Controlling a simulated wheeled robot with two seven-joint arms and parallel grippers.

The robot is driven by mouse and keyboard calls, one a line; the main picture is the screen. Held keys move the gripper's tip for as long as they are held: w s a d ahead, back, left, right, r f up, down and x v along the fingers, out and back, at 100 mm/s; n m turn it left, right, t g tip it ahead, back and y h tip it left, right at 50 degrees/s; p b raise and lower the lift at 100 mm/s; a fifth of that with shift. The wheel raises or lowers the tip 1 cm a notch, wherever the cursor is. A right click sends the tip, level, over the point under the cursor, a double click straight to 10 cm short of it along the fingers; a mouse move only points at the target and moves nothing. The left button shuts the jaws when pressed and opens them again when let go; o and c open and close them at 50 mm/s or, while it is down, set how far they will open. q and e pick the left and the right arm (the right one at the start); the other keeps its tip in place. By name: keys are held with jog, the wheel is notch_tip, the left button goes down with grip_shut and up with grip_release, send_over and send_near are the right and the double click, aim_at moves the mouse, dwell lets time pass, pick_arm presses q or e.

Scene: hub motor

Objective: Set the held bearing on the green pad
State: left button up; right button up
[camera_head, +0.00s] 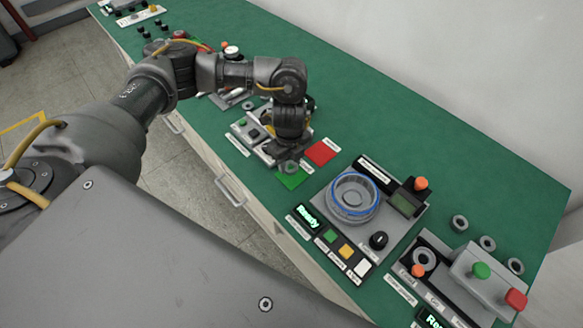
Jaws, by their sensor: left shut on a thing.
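My left gripper (287,160) points down at the middle of the table, its arm coming in from the left. It is shut on a small grey bearing (288,168), largely hidden by the fingers. The bearing is right at the green pad (292,181), over its upper part in the picture. I cannot tell whether it touches the pad. The red pad (320,152) lies bare just to the upper right. My right gripper is out of view.
A station with a blue-rimmed hub (354,197) and coloured buttons stands right of the pads. Several loose grey rings, such as this one (460,222), lie farther right, by a press with green and red knobs (490,283). The table's back strip (400,110) is clear.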

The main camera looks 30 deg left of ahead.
aim_at(291, 168)
pick_arm(q)
jog(key=shift+w+f, duration=0.2)
jog(key=shift+f, duration=0.1)
jog(key=shift+w+f, duration=0.1)
jog(key=shift+f, duration=1.45)
jog(key=o, duration=1.1)
jog(key=shift+f, duration=0.1)
jog(key=shift+c, duration=0.2)
jog(key=shift+r, duration=0.25)
notch_tip(291, 168, up, 12)
